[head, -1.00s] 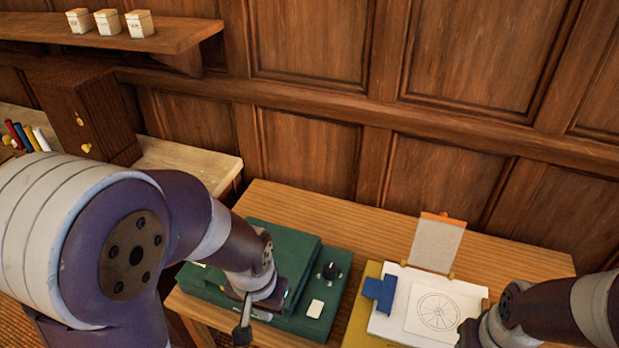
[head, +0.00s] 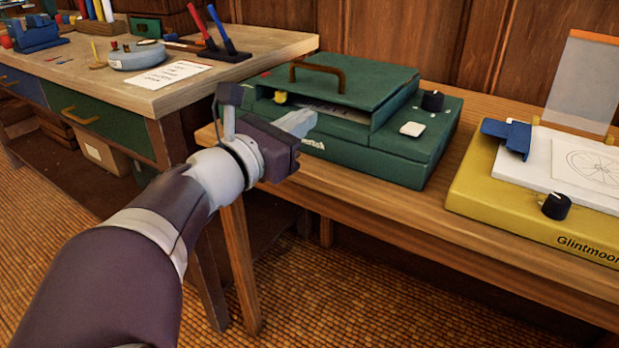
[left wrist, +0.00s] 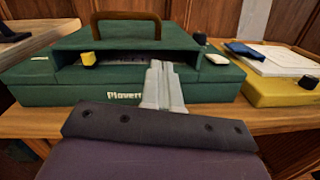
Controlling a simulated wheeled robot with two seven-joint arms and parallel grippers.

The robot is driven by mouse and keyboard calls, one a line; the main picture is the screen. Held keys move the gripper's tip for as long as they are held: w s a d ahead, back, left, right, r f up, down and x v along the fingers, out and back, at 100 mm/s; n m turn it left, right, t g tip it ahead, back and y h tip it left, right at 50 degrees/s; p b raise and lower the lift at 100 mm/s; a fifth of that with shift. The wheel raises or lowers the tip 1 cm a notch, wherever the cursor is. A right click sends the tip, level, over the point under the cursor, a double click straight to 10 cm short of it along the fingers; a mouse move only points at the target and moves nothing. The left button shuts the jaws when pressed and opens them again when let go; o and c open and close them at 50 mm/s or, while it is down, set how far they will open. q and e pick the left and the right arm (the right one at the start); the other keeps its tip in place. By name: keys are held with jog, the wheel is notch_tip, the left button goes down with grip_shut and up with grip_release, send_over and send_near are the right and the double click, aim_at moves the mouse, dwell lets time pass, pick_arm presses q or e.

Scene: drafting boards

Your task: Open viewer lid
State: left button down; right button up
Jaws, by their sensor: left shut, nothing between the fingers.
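The green viewer (head: 410,158) stands on the wooden table, and its label is partly hidden by my gripper. Its green lid (head: 375,92) lies nearly level on top, with a brown arched handle (head: 318,72). Under the lid's front edge is a dark recess with a pale strip inside and a yellow knob (head: 280,97) at its left. The viewer also shows in the left wrist view (left wrist: 60,95). My left gripper (head: 302,119) is shut and empty, its fingers together in front of the recess, below the lid. Contact cannot be told. My right gripper is out of view.
The viewer's right side has a black knob (head: 432,101) and a white button (head: 412,129). A yellow light box (head: 478,185) with a blue clip (head: 507,137) and a wheel drawing (head: 590,165) stands to the right. A cluttered workbench (head: 290,45) is at left.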

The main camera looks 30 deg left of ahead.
pick_arm(q)
jog(key=w+a+r+n+t+y+b, duration=0.1)
jog(key=w+r+n+b, duration=0.1)
jog(key=w, duration=0.6)
jog(key=shift+r+t+b, duration=0.2)
jog(key=shift+t+b, duration=0.2)
jog(key=shift+b, duration=0.25)
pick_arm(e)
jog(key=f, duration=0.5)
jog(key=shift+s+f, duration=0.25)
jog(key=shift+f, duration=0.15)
pick_arm(q)
jog(key=shift+w+a, duration=0.1)
